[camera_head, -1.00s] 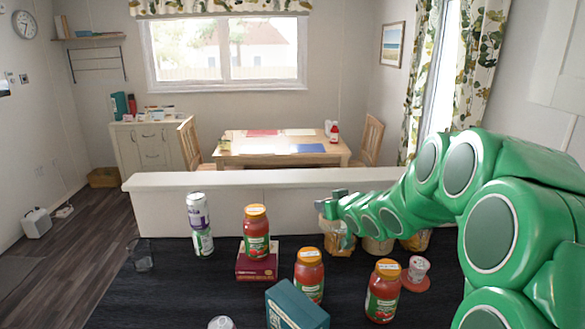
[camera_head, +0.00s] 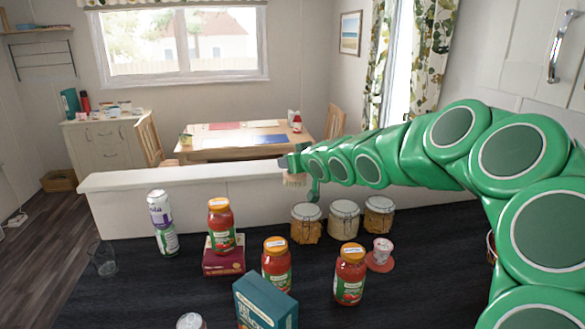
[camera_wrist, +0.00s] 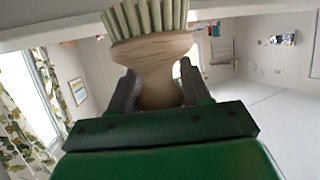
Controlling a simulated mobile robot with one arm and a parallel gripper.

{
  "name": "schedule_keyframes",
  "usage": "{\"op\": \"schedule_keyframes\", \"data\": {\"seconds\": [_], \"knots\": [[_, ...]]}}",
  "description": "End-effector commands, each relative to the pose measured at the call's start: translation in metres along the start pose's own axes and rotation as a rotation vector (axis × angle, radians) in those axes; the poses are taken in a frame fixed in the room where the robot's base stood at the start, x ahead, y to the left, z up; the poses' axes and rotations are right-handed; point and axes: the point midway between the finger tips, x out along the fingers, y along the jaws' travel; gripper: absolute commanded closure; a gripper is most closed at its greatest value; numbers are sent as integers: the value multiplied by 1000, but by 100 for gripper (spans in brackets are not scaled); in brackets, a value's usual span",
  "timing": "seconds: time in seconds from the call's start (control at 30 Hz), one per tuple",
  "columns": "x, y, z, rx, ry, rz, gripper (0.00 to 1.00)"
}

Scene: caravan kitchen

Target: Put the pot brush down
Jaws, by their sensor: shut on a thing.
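The pot brush has a round wooden head (camera_wrist: 155,62) and pale bristles (camera_wrist: 147,16), which fill the top of the wrist view. My gripper (camera_wrist: 158,88) is shut on the brush, with a dark finger on each side of its wooden neck. In the head view my gripper (camera_head: 290,163) is in the air by the white ledge, above and left of the lidded jars. The brush (camera_head: 295,181) shows partly just below it, small, with its bristles down. It appears clear of the dark worktop (camera_head: 190,285).
Lidded jars (camera_head: 306,225) stand near the ledge (camera_head: 130,205).

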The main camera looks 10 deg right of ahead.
Motion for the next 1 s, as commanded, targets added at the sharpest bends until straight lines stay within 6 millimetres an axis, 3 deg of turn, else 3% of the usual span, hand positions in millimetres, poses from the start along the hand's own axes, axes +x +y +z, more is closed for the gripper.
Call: {"op": "schedule_keyframes", "data": {"seconds": [0.13,1.0], "knots": [[-3,0,-7,0,1,-1,84],[4,12,10,26,-8,72,84]]}}
